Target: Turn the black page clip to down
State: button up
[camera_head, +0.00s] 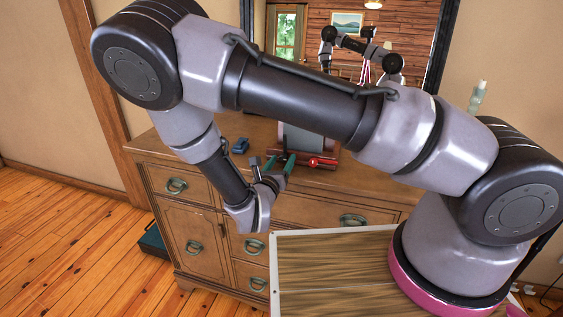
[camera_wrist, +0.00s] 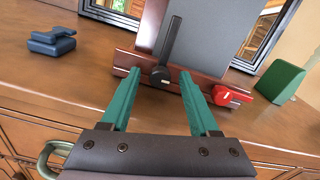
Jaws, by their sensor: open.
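The black page clip (camera_wrist: 161,75) is a round black knob with a flat bar pointing up, leaning slightly right, against the grey panel of a dark red stand (camera_wrist: 125,60). In the wrist view, my gripper (camera_wrist: 160,73) is open and empty, its two green fingers on either side of the knob in the picture. Whether they touch the clip or the stand cannot be told. In the head view, my gripper (camera_head: 281,163) is in front of the stand (camera_head: 318,163), low over the dresser's front edge. I cannot make out the clip there.
A red lever (camera_wrist: 232,96) sits on the stand right of the clip. A blue block-like object (camera_wrist: 51,42) lies on the dresser top (camera_wrist: 60,75) at left, and a green wedge (camera_wrist: 280,81) stands at right. A mirror (camera_head: 395,25) rises behind. The dresser top between is clear.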

grip_shut()
dwell(1.4)
